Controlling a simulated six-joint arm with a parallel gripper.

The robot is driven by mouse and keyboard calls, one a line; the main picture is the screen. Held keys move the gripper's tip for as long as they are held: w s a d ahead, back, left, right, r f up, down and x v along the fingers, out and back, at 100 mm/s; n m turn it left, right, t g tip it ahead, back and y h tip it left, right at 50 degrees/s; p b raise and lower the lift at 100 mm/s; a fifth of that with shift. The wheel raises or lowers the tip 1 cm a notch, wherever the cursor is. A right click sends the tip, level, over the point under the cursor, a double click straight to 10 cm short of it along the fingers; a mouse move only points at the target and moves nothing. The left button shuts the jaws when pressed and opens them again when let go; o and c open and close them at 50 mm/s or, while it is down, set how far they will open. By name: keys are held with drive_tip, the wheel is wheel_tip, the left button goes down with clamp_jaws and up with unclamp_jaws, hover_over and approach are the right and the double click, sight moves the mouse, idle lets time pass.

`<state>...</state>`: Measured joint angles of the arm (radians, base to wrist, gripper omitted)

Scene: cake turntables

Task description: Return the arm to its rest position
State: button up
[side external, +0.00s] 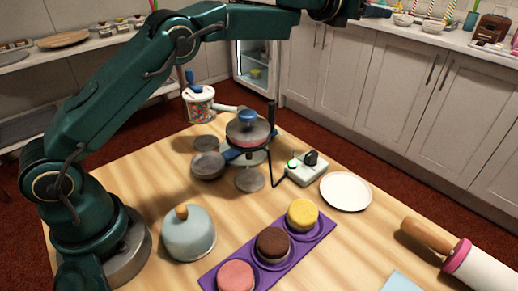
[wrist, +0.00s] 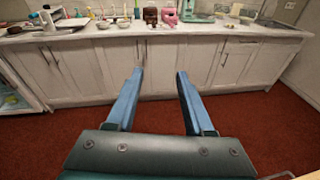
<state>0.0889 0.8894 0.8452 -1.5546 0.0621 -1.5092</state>
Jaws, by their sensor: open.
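My gripper shows in the wrist view (wrist: 159,80) with its two blue fingers apart and nothing between them. It faces the white cabinets across the room. In the side external view my dark green arm rises from the left of the wooden table (side external: 160,160) and reaches right, high above it.
On the table stand a turntable (side external: 248,178) with a blue-knobbed top, a control box (side external: 307,168), a white plate (side external: 346,191), a purple tray (side external: 212,281) with three round cakes, a pale blue dome (side external: 188,237), a sprinkle jar (side external: 199,104) and a rolling pin (side external: 427,236).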

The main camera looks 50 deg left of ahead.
drive_tip(key=s+r+m+t, duration=0.25)
drive_tip(key=s+r, duration=0.45)
drive_tip(key=r, duration=0.6)
drive_tip(key=s+d+r+m+g+h, duration=0.2)
drive_tip(key=s+m+g, duration=0.1)
drive_tip(key=s+m, duration=0.8)
drive_tip(key=s+a+f+m+g+y, duration=0.2)
drive_tip(key=s+f+m+g, duration=0.3)
drive_tip(key=s+f+m, duration=0.5)
drive_tip(key=s+a+f+m+g+y, duration=0.2)
drive_tip(key=s+f+m+g, duration=0.3)
drive_tip(key=s+f+m, duration=0.5)
drive_tip(key=s+f, duration=0.6)
drive_tip(key=f, duration=0.3)
drive_tip(key=shift+a+y, duration=0.3)
drive_tip(key=shift+a, duration=0.05)
